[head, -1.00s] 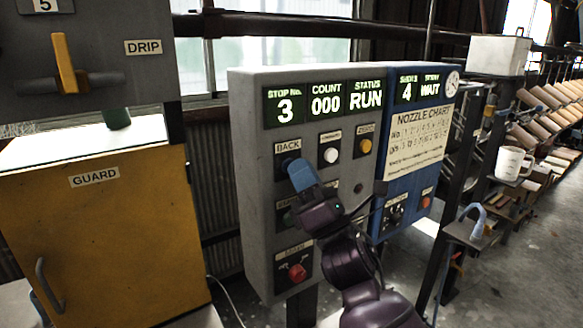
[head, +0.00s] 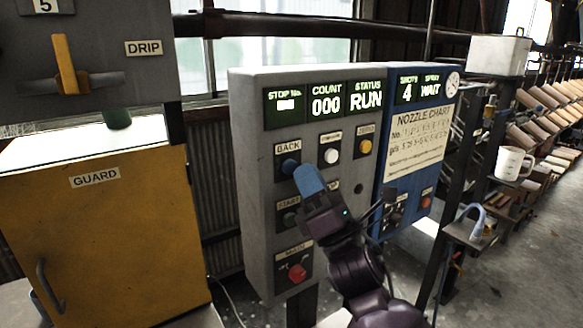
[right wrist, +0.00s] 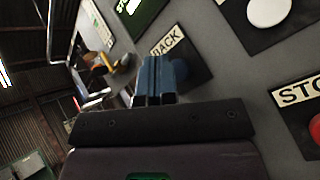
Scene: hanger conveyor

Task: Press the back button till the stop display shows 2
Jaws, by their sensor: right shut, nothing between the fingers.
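The grey control panel (head: 250,190) carries the stop display (head: 285,104), which shows a short pale bar instead of a readable digit. The right gripper (right wrist: 155,80) also shows in the wrist view. My left gripper is out of view.
A blue panel (head: 384,190) adjoins on the right. A yellow guard cabinet (head: 100,230) stands left.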

